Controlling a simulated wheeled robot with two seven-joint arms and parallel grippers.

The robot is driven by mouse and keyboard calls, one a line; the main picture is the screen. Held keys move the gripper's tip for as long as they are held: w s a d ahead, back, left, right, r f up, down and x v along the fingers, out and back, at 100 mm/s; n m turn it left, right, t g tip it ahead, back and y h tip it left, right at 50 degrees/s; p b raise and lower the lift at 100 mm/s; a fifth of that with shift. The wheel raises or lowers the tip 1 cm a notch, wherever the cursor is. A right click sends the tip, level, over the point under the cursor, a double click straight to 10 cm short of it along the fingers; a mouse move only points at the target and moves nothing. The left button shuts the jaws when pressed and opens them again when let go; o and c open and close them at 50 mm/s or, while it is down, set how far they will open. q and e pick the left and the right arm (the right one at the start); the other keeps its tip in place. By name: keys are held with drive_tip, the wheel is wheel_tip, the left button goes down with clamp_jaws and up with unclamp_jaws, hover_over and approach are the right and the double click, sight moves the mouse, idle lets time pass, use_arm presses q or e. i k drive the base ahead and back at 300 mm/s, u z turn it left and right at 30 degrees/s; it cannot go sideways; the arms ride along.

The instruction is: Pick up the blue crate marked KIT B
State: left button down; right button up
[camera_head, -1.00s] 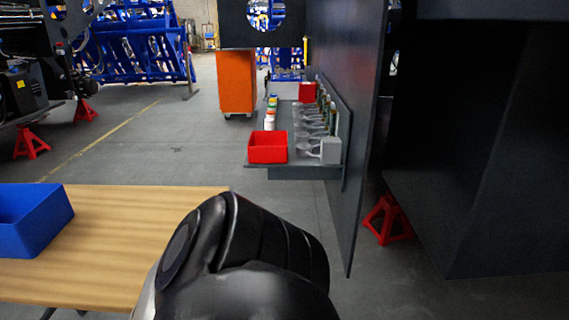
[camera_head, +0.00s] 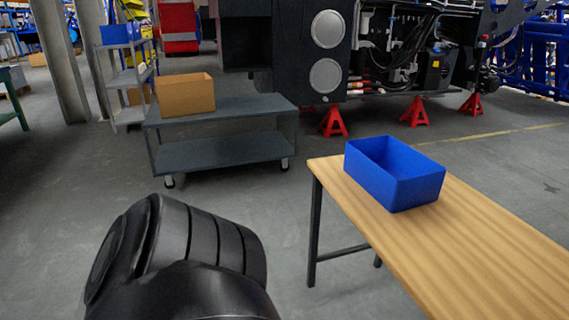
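A blue open-topped crate (camera_head: 408,186) sits on the left end of a wooden table (camera_head: 470,250), right of the picture's middle. I cannot see a KIT B mark on the sides that show. Its inside looks empty as far as I can see. A black link of my own arm fills the lower left of the picture, apart from the table. Neither of my grippers is in view.
A grey cart (camera_head: 222,148) with a brown box (camera_head: 185,94) stands behind to the left. A grey shelf rack (camera_head: 128,80) stands further left. Red jack stands (camera_head: 333,122) support the dark chassis (camera_head: 320,50) behind. Grey floor is clear between cart and table.

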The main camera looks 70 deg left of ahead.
sight(400, 178)
drive_tip(key=u, duration=1.55)
drive_tip(key=i, duration=0.5)
drive_tip(key=u, duration=1.45)
drive_tip(key=i, duration=2.3)
drive_tip(key=z, duration=2.15)
